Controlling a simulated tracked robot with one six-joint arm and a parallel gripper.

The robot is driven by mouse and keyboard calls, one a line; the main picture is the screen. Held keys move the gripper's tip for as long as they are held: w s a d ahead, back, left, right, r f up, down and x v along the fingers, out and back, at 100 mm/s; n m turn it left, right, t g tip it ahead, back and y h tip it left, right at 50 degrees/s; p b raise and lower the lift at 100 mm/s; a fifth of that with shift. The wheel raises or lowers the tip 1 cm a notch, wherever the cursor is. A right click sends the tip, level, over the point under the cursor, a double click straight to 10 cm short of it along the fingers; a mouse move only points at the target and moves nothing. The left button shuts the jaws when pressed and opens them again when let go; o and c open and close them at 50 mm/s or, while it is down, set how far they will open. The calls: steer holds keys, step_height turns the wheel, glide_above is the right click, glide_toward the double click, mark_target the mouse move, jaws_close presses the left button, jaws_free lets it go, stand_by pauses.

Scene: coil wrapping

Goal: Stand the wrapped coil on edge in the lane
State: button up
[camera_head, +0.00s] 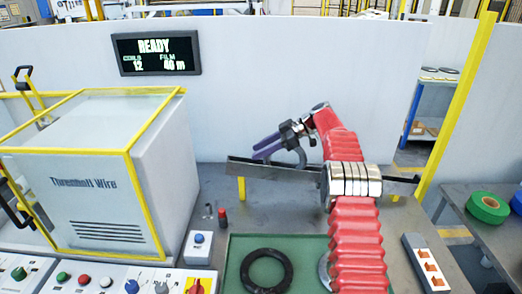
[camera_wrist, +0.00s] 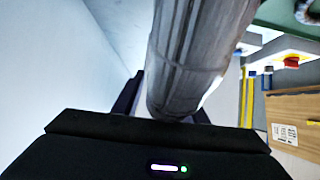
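My gripper (camera_head: 268,147), with purple fingers, is at the back of the bench, above the left part of the lane. In the wrist view a thick grey, glossy wrapped coil (camera_wrist: 195,60) runs between the fingers, which are shut on it. In the head view only a grey arc of the coil (camera_head: 301,156) shows below the gripper. It looks roughly upright, and its lower part is hidden behind the lane's front rail (camera_head: 265,171). I cannot tell whether it touches the lane floor. Several pale bands (camera_head: 353,180) stand side by side at the lane's right, overlapping my red arm.
A black ring (camera_head: 267,270) lies on a green mat (camera_head: 237,262) at the front. A grey wrapping machine (camera_head: 110,170) with yellow edges stands left. A small red-topped post (camera_head: 222,217) and a blue-button box (camera_head: 198,246) are before the rail. A white wall stands behind.

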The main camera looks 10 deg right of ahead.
steer(key=shift+v, duration=5.95)
steer(key=shift+s, duration=0.15)
